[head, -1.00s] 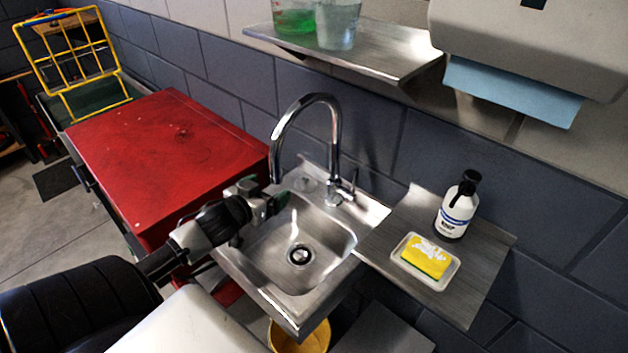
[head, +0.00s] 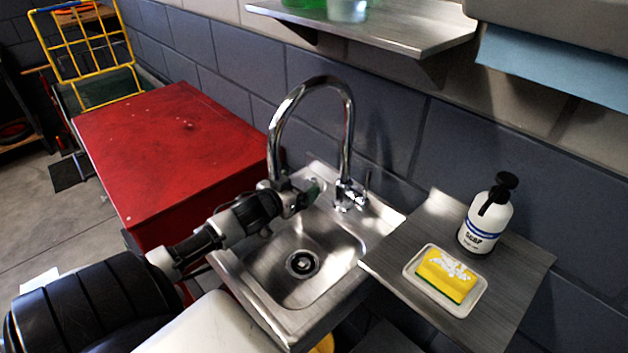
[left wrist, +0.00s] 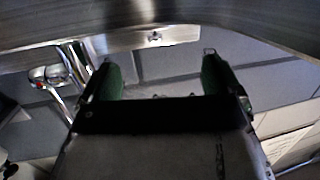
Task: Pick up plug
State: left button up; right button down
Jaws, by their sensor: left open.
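The steel sink (head: 262,298) stands against the wall, with a round drain (head: 302,263) in its basin. My left gripper is over the back left of the sink, beside the tap. In the left wrist view its green-padded fingers (left wrist: 160,74) are apart with nothing seen between them. My right gripper is out of view.
The curved chrome tap (head: 348,125) rises close behind my left gripper. A side shelf (head: 400,250) holds a soap bottle (head: 484,222) and a yellow sponge (head: 446,271) in a dish. A red cabinet (head: 165,150) stands left. A wall shelf (head: 400,32) hangs above.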

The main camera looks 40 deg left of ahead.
aim_at(314, 178)
pick_arm(q)
jog(key=shift+d+f+x, duration=0.1)
jog(key=shift+x, duration=1.05)
jog(key=shift+d+f+x, duration=0.1)
jog(key=shift+x, duration=1)
jog(key=shift+d+f+x, duration=0.1)
jog(key=shift+d+x, duration=0.05)
jog(key=shift+x, duration=1)
jog(key=shift+s, duration=0.1)
jog(key=c, duration=0.9)
jog(key=shift+a+r, duration=0.1)
